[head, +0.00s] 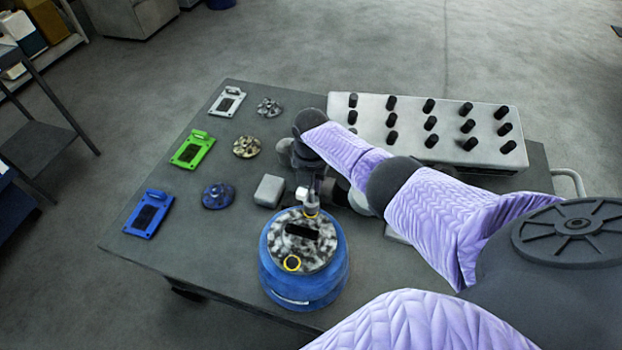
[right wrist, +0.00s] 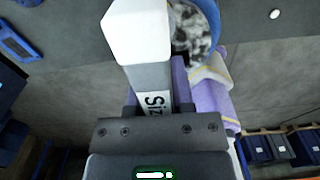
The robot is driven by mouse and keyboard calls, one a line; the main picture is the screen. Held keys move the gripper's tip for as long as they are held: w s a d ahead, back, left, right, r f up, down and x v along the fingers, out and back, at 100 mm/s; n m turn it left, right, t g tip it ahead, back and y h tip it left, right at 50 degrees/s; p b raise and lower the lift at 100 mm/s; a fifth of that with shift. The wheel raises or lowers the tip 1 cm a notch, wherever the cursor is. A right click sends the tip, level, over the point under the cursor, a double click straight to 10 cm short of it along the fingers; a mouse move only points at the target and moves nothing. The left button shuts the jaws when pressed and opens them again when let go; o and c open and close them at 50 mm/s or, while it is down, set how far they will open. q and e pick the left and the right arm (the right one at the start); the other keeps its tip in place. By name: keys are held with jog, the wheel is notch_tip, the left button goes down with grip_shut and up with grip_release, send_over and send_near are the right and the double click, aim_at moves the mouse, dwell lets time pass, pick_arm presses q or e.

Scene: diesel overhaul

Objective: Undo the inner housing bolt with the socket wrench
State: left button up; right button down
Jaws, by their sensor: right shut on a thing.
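The blue housing (head: 303,285) stands on the table with a speckled grey top that has a dark slot. My right gripper (head: 318,188) is just beyond the housing, shut on the socket wrench (right wrist: 148,75), a pale tool with a "Siz" label in the right wrist view. Its light grey end (head: 303,194) is over the far ring; I cannot tell whether it touches. The inner housing bolt is hidden or too small to make out. My left gripper is not in view.
A pale rack (head: 400,152) with several black pegs stands at the table's far right. Blue (head: 149,214), green and white plates lie at the left, beside several round rotor parts (head: 218,195). A small grey block (head: 269,191) sits left of my gripper. The front left table is clear.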

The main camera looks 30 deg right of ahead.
jog(key=m, duration=0.4)
jog(key=m+p, duration=0.1)
jog(key=m, duration=0.4)
jog(key=shift+w+m, duration=0.1)
jog(key=shift+m, duration=0.2)
jog(key=m, duration=0.3)
jog(key=shift+m, duration=0.4)
jog(key=m, duration=0.3)
jog(key=shift+m, duration=0.4)
jog(key=m, duration=0.5)
jog(key=shift+w+p, duration=0.1)
jog(key=shift+p, duration=0.25)
jog(key=m, duration=0.7)
jog(key=shift+d, duration=0.1)
